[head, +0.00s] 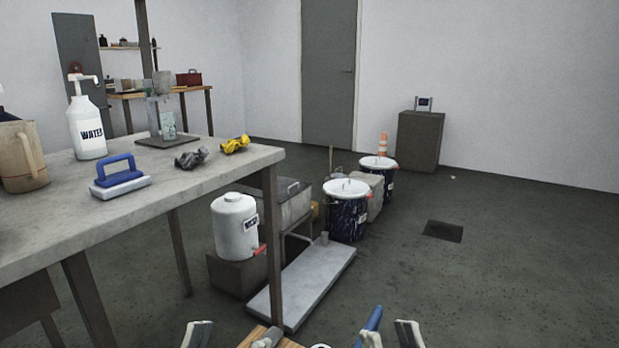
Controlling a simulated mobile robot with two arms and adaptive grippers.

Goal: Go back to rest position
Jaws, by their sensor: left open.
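My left gripper (232,335) is at the bottom edge, left of centre, with its fingertips apart and nothing seen between them. My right gripper (390,336) is at the bottom edge, right of centre. Most of both arms is out of view.
A white dispenser (235,225), pale slab (318,275) and dark buckets (346,215) stand beyond.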

